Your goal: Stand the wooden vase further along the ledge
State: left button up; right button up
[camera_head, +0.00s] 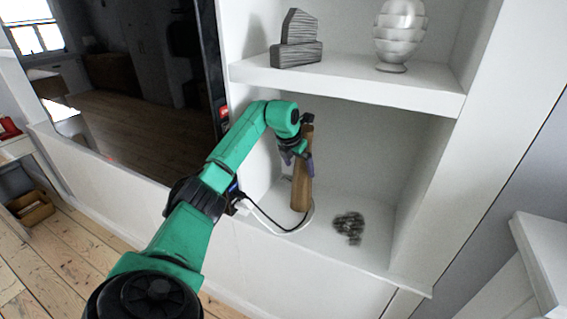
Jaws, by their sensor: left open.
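The wooden vase (301,190) is a tall, slim brown piece with a narrow neck. It stands upright, or nearly so, on the white lower ledge (318,246), towards the left side of the recess. My left gripper (297,160) is at the vase's upper part, with its open fingers beside or around the neck. Part of the neck is hidden behind the gripper, and I cannot tell whether a finger touches it. My right gripper is not in view.
A dark, knobbly object (349,227) lies on the ledge to the right of the vase. The upper shelf (420,92) holds a grey striped ornament (297,42) and a silvery layered ornament (400,35). Bare ledge lies around the dark object. A dark screen (130,90) stands left.

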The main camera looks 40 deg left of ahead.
pick_arm(q)
jog(key=b+v, duration=0.1)
jog(key=v, duration=0.2)
jog(key=shift+s+r, duration=0.1)
jog(key=shift+r, duration=0.1)
jog(key=s+d+b, duration=0.2)
jog(key=s+b, duration=0.7)
jog(key=s, duration=0.2)
jog(key=shift+s, duration=0.4)
jog(key=shift+d, duration=0.1)
